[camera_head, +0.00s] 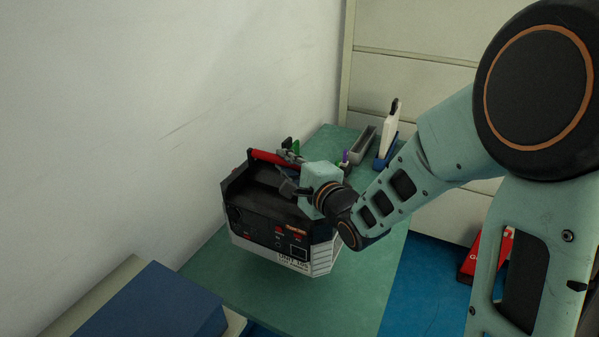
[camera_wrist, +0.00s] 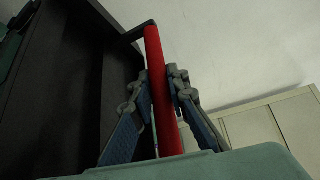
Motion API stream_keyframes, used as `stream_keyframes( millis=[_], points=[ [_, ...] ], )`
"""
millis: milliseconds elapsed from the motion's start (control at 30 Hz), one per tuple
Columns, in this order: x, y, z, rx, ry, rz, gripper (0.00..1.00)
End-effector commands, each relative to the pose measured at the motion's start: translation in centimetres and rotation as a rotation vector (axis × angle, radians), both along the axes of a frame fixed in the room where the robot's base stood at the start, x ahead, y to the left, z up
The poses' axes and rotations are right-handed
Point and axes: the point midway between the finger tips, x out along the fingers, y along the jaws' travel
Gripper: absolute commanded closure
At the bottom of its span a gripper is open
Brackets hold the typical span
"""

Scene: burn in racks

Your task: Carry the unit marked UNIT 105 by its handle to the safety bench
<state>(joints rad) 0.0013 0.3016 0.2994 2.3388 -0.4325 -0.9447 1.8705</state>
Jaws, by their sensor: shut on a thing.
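The black and silver unit (camera_head: 268,215) is in the middle of the head view, over a green bench top (camera_head: 335,285). Its front has ports, small red lights and a white label that appears to read UNIT 105, though the print is small. My gripper (camera_head: 290,170) is shut on the unit's red handle (camera_head: 268,158). In the wrist view the two fingers (camera_wrist: 160,95) sit on either side of the red bar (camera_wrist: 154,48), with the dark unit top (camera_wrist: 75,80) to the left. I cannot tell for certain whether the unit's underside touches the bench.
Behind the unit, a grey tray (camera_head: 362,145) and a blue holder (camera_head: 386,152) with a white item stand on the bench. A blue box (camera_head: 150,305) is at lower left. A red object (camera_head: 478,262) is at right. The wall borders the left side; pale cabinets stand behind.

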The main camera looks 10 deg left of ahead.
Motion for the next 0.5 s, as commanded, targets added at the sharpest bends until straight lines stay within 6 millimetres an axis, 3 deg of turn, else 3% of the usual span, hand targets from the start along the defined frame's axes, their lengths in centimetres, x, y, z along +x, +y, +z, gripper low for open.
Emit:
stream_keyframes(
  millis=[500],
  points=[
    [2.3,2.9,-3.5,0.009,-0.019,-0.001,1.0]
  ],
)
